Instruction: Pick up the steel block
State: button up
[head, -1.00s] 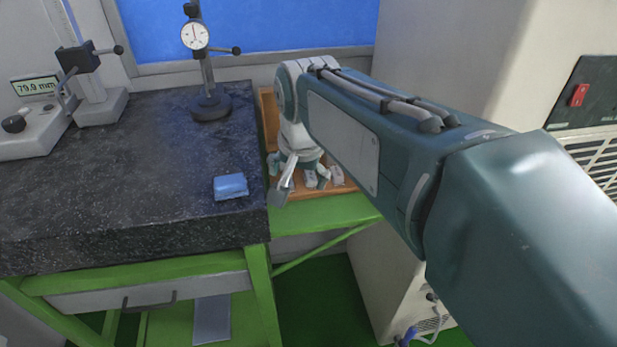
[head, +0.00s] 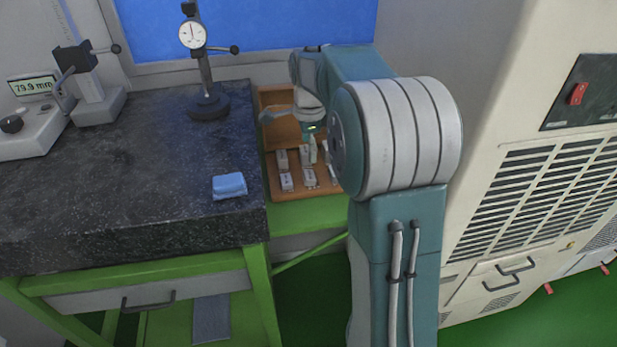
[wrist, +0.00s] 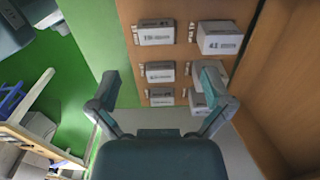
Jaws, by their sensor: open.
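Several grey steel blocks stand in rows in the wooden case beside the granite plate, one of them (head: 287,181) at its front left. In the wrist view I see labelled blocks, including one at top left (wrist: 157,35) and a larger one at top right (wrist: 221,41). Small number labels sit beside them; I cannot tell which block is the task's. My gripper (head: 290,134) is open and empty above the case. In the wrist view its fingers (wrist: 161,84) are spread, with blocks beyond and between them; the right finger partly covers one block.
The wooden case (head: 310,191) has a raised lid at the back. The granite plate (head: 150,180) is left, carrying a folded blue cloth (head: 229,185), a dial gauge stand (head: 207,104) and a digital height instrument (head: 30,125). A large cream cabinet (head: 490,150) stands right.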

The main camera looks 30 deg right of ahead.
aim_at(309, 174)
jog(key=f, duration=0.7)
jog(key=shift+s+a+f, duration=0.1)
jog(key=shift+s+f, duration=0.1)
jog(key=c, duration=1.3)
